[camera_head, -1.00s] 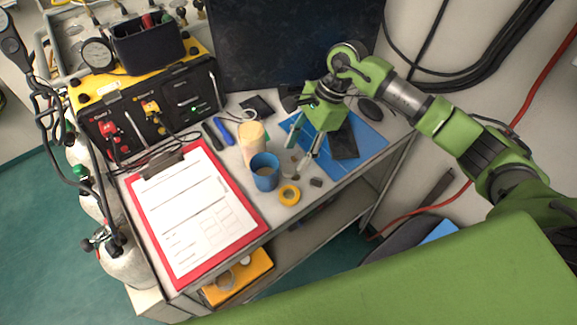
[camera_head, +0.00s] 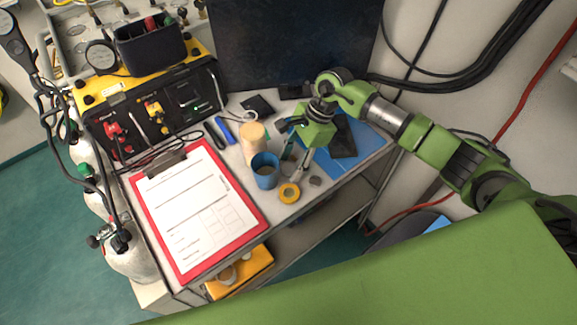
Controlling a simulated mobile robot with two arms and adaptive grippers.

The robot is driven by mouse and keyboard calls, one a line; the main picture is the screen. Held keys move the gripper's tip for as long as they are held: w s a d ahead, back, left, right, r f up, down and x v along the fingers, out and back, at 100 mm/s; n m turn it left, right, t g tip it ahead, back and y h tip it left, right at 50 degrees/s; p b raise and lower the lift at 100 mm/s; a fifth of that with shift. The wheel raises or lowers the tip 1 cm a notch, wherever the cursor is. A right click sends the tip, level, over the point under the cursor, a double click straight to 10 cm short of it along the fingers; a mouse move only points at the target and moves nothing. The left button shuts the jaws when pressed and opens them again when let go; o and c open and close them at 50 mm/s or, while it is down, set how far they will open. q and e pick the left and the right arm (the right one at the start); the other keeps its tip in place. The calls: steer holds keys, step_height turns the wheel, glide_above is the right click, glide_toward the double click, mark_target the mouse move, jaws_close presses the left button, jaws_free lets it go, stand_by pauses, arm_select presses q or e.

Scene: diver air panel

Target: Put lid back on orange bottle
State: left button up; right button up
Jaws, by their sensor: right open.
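The orange bottle appears as a pale orange cylinder (camera_head: 253,146), standing upright behind the blue cup (camera_head: 265,172), which hides its lower part. I cannot make out a separate lid; one may be hidden by my gripper. My right gripper (camera_head: 293,167) points down over the table, just right of the blue cup. Its fingers are apart, and I see nothing held between them. My left gripper is not in view.
A yellow tape roll (camera_head: 289,193) and a small grey piece (camera_head: 315,181) lie near the table's front edge. A red clipboard (camera_head: 258,221) fills the left. A blue mat (camera_head: 372,142) lies right, before a dark monitor (camera_head: 290,42).

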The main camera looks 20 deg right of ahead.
steer(key=c, duration=0.7)
steer(key=shift+c, duration=0.2)
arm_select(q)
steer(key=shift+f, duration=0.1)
arm_select(e)
steer(key=shift+r, duration=0.1)
steer(key=shift+r+b, duration=0.6)
steer(key=shift+b, duration=0.05)
steer(key=shift+w+r+b, duration=0.1)
steer(key=shift+r+b, duration=0.5)
steer(key=shift+r, duration=0.05)
arm_select(q)
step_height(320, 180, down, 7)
steer(key=b, duration=0.4)
arm_select(e)
steer(key=s+a+r, duration=0.1)
steer(key=s+r, duration=0.9)
steer(key=s, duration=0.4)
steer(key=shift+a+r, duration=0.2)
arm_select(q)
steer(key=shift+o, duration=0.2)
arm_select(e)
steer(key=shift+s, duration=0.1)
